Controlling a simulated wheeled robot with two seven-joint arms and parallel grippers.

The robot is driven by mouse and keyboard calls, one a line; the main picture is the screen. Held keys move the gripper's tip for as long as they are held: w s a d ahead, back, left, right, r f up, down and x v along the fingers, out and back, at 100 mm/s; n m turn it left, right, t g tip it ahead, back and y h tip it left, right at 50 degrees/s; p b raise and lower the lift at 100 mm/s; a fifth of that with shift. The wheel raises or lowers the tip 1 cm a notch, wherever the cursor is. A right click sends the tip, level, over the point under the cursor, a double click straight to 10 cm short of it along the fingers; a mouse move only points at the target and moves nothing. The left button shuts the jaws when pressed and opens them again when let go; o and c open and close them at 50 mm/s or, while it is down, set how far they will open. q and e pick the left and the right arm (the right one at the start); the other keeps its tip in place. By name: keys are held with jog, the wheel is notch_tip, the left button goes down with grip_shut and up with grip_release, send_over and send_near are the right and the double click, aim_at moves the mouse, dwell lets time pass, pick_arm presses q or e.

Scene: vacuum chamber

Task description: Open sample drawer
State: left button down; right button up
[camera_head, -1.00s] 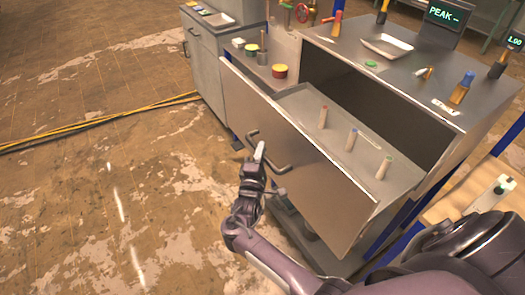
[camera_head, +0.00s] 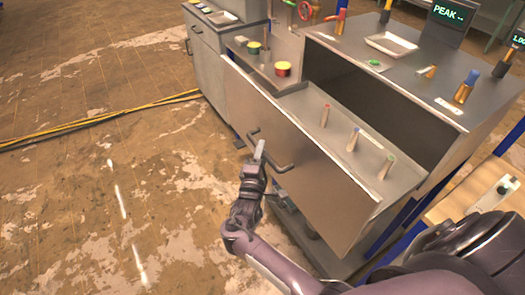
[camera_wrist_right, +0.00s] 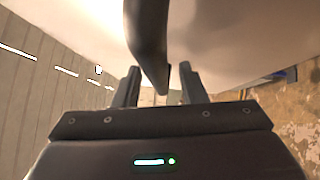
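The sample drawer (camera_head: 290,165) stands pulled out of the grey cabinet, with its dark interior showing behind. Inside stand a red-capped vial (camera_head: 326,116), a blue-capped vial (camera_head: 353,140) and a green-capped vial (camera_head: 386,167); the latter two lean slightly. A dark bar handle (camera_head: 280,166) is on the drawer front. In the right wrist view, the handle (camera_wrist_right: 149,45) passes between the two fingers (camera_wrist_right: 158,85), which stand apart with visible gaps. My left gripper is out of view.
The cabinet top (camera_head: 400,75) carries a white tray (camera_head: 391,44), a green button (camera_head: 374,63) and several tools. A yellow cable (camera_head: 100,120) crosses the floor at left. The floor before the drawer is clear.

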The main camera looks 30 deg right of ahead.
jog(key=r+b+v, duration=0.1)
jog(key=v, duration=0.5)
jog(key=shift+s+a+f, duration=0.2)
jog(key=shift+s+f, duration=0.05)
jog(key=shift+f, duration=0.3)
jog(key=s+a+f+m+g+y+b, duration=0.1)
jog(key=s+f+g+y, duration=0.35)
jog(key=f, duration=1.15)
jog(key=s+f+m+g+y+b, duration=0.15)
jog(key=s+f+y, duration=0.45)
jog(key=f, duration=1)
jog(key=s+f+m+g, duration=0.2)
jog(key=s+f, duration=0.3)
jog(key=s, duration=0.5)
jog(key=s+f+m+g+y, duration=0.1)
jog(key=s+f+m+g, duration=0.1)
jog(key=s+f, duration=0.4)
jog(key=s+f+m+g+y, duration=0.1)
jog(key=s+f+g, duration=0.3)
jog(key=s, duration=1.2)
jog(key=shift+d+f+m, duration=0.35)
jog(key=shift+f+m, duration=0.5)
jog(key=shift+f, duration=0.1)
jog(key=shift+w, duration=0.15)
